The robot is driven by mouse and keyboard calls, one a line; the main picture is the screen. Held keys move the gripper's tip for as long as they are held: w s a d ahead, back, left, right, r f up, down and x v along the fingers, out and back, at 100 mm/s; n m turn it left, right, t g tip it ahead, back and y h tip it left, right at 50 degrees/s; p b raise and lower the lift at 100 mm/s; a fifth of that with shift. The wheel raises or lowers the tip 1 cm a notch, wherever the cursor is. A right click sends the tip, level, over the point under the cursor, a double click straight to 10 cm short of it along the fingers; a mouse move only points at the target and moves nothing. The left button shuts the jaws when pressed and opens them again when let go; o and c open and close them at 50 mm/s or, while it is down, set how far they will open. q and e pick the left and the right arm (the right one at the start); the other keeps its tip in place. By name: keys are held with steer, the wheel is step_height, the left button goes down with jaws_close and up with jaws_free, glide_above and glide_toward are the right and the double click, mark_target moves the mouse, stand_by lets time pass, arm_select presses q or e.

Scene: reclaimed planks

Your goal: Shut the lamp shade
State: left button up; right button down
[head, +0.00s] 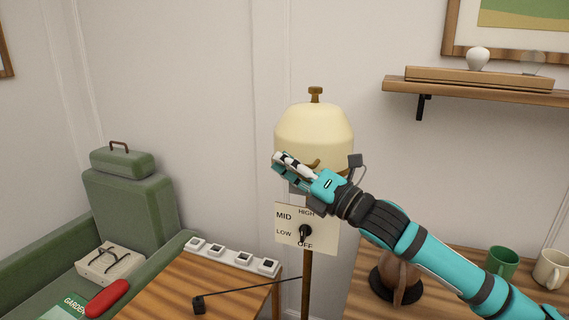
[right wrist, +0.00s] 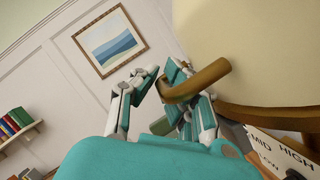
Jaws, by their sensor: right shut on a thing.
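The cream lamp shade (head: 314,125) sits on a wooden pole with a brown knob on top. It also fills the upper right of the right wrist view (right wrist: 270,50). A curved brown handle (right wrist: 213,75) stands out from the shade's side. My right gripper (head: 284,163) is at the front of the shade's lower part and is shut on the handle; its fingers show in the right wrist view (right wrist: 166,88). The gripper and arm hide part of the shade's lower edge in the head view. My left gripper is not in view.
A switch plate (head: 290,238) marked LOW, MID, HIGH and OFF is just below the shade. A wooden side table (head: 225,290) with a white power strip (head: 232,255) stands at left, beside a green armchair (head: 130,210). A wall shelf (head: 480,92) and mugs (head: 502,262) are at right.

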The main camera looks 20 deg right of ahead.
steer(key=c, duration=1.8)
jaws_free()
steer(key=shift+a+f, duration=0.1)
steer(key=shift+f, duration=0.4)
steer(key=shift+c, duration=0.2)
steer(key=o, duration=0.4)
steer(key=shift+s+d+r, duration=0.15)
steer(key=shift+s+d, duration=0.05)
steer(key=shift+d, duration=0.05)
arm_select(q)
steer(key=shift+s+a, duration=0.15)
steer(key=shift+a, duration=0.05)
arm_select(e)
steer(key=shift+v, duration=5.9)
